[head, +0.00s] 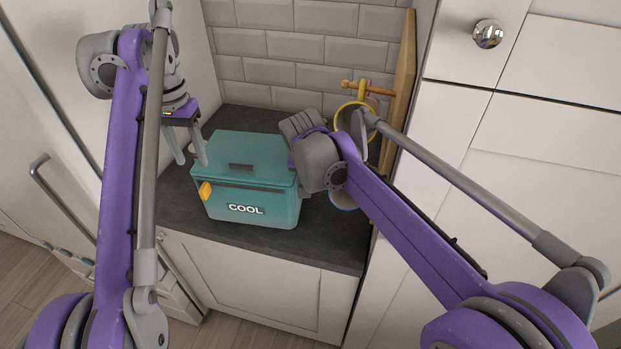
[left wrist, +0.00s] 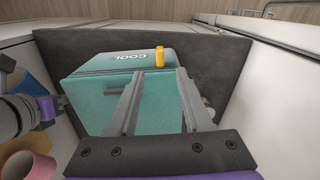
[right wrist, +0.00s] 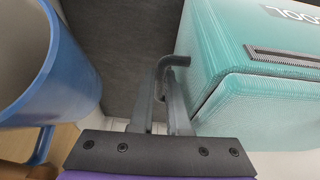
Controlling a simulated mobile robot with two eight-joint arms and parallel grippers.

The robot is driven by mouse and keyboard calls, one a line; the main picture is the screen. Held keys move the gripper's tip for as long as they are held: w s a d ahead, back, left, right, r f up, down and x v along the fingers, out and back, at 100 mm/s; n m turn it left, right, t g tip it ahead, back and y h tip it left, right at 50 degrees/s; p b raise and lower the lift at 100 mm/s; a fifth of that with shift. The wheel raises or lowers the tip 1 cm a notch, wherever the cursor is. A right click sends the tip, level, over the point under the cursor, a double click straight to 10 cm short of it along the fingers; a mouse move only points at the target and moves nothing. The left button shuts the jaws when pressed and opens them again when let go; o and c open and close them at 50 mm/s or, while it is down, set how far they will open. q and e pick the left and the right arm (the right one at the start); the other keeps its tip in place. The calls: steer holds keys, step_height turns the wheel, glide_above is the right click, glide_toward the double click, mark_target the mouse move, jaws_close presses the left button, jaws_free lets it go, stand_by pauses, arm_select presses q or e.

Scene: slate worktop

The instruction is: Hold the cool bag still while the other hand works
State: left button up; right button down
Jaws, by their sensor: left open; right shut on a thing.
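The teal cool bag (head: 250,200) stands upright on the dark worktop, with a COOL label and a yellow zip pull (head: 205,191) at its left front corner. My left gripper (head: 191,162) is open and empty beside the bag's left end, above the worktop. In the left wrist view the bag (left wrist: 95,90) and its yellow pull (left wrist: 160,57) lie beyond the open fingers. My right gripper (right wrist: 160,88) is shut on a dark side handle (right wrist: 176,61) at the bag's right end. In the head view my right wrist hides these fingertips.
A blue mug (right wrist: 25,65) is close beside my right gripper. A wooden mug rack (head: 352,84) with a yellow mug (head: 341,117) stands behind my right wrist. A wooden board (head: 402,85) leans at the right. The worktop (head: 325,235) is bare in front of the bag.

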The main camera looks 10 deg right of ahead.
stand_by(0.6)
arm_select(q)
steer(key=shift+a, duration=0.1)
jaws_close()
steer(key=m+t+h, duration=0.2)
steer(key=h, duration=0.5)
glide_toward(205, 191)
steer(key=w+a, duration=0.3)
steer(key=a, duration=0.5)
steer(key=d+f, duration=0.7)
steer(key=d, duration=0.2)
steer(key=shift+d, duration=0.3)
